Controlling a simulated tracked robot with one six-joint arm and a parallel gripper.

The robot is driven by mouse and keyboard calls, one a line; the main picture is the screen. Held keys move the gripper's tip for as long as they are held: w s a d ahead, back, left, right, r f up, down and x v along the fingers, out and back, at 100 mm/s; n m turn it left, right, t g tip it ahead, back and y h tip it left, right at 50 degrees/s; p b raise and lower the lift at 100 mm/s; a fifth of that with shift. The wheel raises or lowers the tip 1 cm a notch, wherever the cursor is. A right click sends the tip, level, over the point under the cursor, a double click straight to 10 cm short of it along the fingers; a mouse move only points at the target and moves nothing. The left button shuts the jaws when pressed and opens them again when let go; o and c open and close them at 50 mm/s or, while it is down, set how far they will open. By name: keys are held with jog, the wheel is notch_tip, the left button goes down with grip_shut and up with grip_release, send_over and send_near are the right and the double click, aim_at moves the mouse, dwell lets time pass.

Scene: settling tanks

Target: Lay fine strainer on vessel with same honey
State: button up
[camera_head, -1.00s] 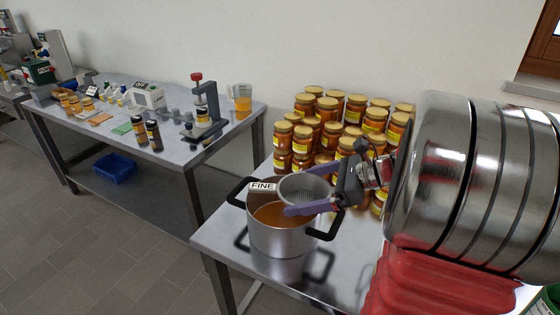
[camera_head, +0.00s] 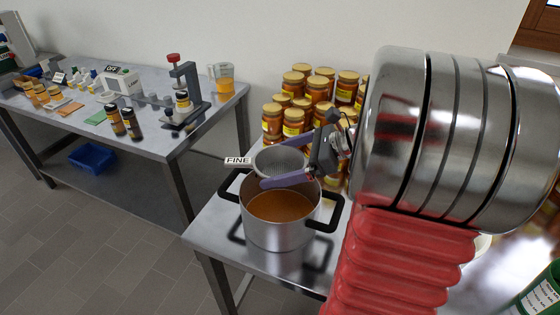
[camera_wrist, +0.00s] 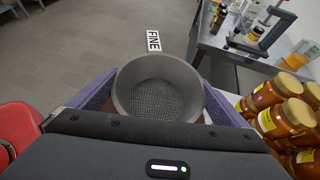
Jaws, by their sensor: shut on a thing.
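My gripper (camera_head: 288,165) is shut on the fine strainer (camera_head: 277,158), a grey round mesh strainer with a white "FINE" label. The strainer is above the back part of a steel pot (camera_head: 275,233), apart from its rim as far as I can tell. The pot has black handles and holds orange-brown honey, and stands on the near steel table. In the wrist view the strainer (camera_wrist: 158,88) sits between my purple fingers, its mesh bottom visible and its label pointing away. The pot is hidden there behind the strainer and gripper.
Several honey jars (camera_head: 294,122) with gold lids stand behind the pot. A second steel table (camera_head: 150,142) at left bears a press (camera_head: 186,95), a jug (camera_head: 222,82) and small bottles. A blue bin (camera_head: 92,157) sits on its lower shelf. A green container (camera_head: 540,295) is at lower right.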

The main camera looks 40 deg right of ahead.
notch_tip(320, 180, down, 8)
jog(key=shift+f, duration=0.2)
dwell(0.8)
jog(key=o, duration=0.7)
jog(key=v, duration=1.3)
jog(key=shift+s+d+r, duration=0.1)
jog(key=shift+s+d, duration=0.15)
jog(key=shift+s, duration=0.1)
jog(key=shift+a, duration=0.1)
